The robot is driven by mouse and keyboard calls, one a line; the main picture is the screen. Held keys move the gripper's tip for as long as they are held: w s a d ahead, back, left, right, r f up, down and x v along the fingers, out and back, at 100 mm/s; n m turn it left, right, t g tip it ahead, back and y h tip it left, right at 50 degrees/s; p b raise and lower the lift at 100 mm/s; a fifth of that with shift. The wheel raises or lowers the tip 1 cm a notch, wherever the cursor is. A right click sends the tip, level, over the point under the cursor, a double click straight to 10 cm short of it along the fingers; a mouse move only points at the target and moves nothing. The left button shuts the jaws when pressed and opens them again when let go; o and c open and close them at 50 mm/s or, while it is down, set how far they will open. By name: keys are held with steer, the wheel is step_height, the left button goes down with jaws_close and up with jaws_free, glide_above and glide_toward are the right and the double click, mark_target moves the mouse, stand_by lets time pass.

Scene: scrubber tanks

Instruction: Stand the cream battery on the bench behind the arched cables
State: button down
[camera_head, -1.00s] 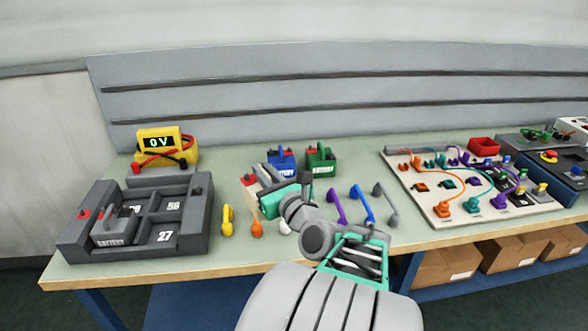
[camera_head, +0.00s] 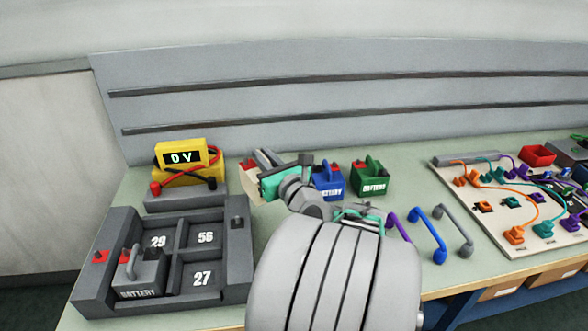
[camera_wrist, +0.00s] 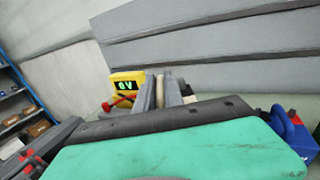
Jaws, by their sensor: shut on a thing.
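The cream battery (camera_head: 251,185) is at the back of the bench (camera_head: 350,262), left of the blue battery. It is mostly hidden by my gripper (camera_head: 262,160), whose grey fingers are shut on it. I cannot tell whether its base touches the bench. In the wrist view a cream strip (camera_wrist: 161,89) shows between the fingers. The arched cables stand nearer the front edge: purple (camera_head: 398,227), blue (camera_head: 428,232) and grey (camera_head: 456,228) show. My arm hides the bench to their left.
The blue battery (camera_head: 329,188) and green battery (camera_head: 370,184) stand close right of my gripper. The yellow meter (camera_head: 180,160) and dark battery tray (camera_head: 236,265) are at the left. The cable board (camera_head: 510,200) is at the right. A ridged wall panel rises behind the bench.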

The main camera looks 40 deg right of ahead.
steer(key=w+d+f, duration=0.1)
steer(key=w+d, duration=0.1)
steer(key=d, duration=0.1)
steer(key=w+d+f, duration=0.1)
steer(key=d, duration=0.1)
steer(key=shift+w+d+f+b, duration=0.2)
steer(key=shift+d+f+b, duration=0.05)
steer(key=shift+f+b, duration=0.1)
steer(key=w+d+f+b, duration=0.1)
steer(key=d+f, duration=0.3)
steer(key=f, duration=0.4)
steer(key=shift+w+d+f+b, duration=0.25)
steer(key=shift+w+f+b, duration=0.15)
steer(key=shift+w, duration=0.3)
steer(key=c, duration=1.9)
jaws_free()
steer(key=shift+f, duration=0.35)
steer(key=o, duration=0.4)
steer(key=shift+o, duration=0.2)
steer(key=shift+r, duration=0.15)
